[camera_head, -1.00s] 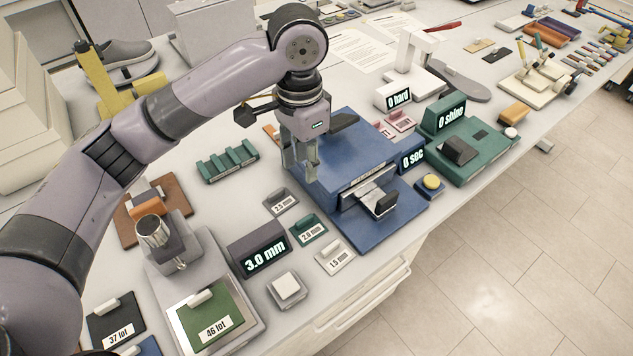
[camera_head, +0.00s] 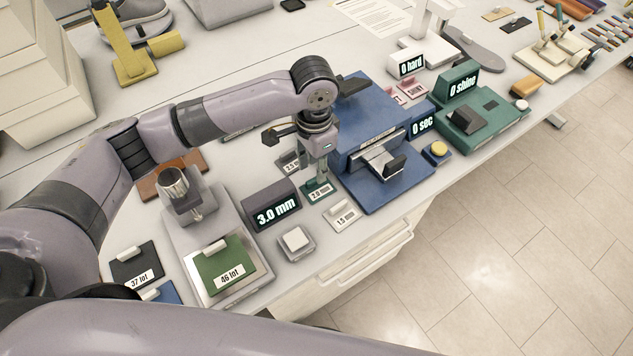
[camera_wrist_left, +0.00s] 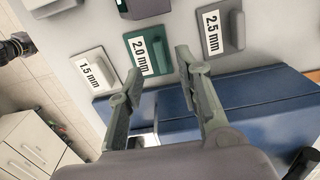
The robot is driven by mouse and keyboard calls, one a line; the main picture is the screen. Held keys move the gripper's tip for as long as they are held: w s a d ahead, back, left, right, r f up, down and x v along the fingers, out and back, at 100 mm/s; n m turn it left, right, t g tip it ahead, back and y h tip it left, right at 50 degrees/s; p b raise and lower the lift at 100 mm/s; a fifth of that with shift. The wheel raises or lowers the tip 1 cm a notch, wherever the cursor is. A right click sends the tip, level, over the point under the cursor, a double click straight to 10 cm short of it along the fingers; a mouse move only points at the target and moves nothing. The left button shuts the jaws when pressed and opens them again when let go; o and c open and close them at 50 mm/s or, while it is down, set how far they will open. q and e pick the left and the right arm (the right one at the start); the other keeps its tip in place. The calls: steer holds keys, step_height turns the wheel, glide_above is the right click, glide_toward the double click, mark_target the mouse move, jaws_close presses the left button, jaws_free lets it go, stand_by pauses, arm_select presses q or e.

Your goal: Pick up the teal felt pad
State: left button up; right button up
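The teal felt pad (camera_head: 321,194), labelled 2.0 mm, lies on the bench between the grey 2.5 mm and pale 1.5 mm pads. Its upper part is hidden by my left gripper (camera_head: 318,172) in the head view. In the left wrist view the teal pad (camera_wrist_left: 150,45) shows its raised grip tab, label and dark surface. My left gripper is just above the pad, its two fingers (camera_wrist_left: 158,74) apart with nothing between them. In the wrist view the pad appears just beyond the gap between the fingertips. My right gripper is not in view.
The grey 2.5 mm pad (camera_wrist_left: 226,32) and pale 1.5 mm pad (camera_wrist_left: 93,70) flank it closely. A blue device (camera_head: 385,190) stands to the right, and a 3.0 mm display (camera_head: 272,206) to the left. A grey block (camera_head: 295,240) sits near the bench's front edge.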

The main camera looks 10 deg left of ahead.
mark_target(314, 179)
arm_select(q)
step_height(314, 179, down, 4)
steer(key=shift+a+f+p, duration=0.1)
steer(key=shift+p, duration=0.35)
steer(key=shift+c, duration=1.1)
jaws_close()
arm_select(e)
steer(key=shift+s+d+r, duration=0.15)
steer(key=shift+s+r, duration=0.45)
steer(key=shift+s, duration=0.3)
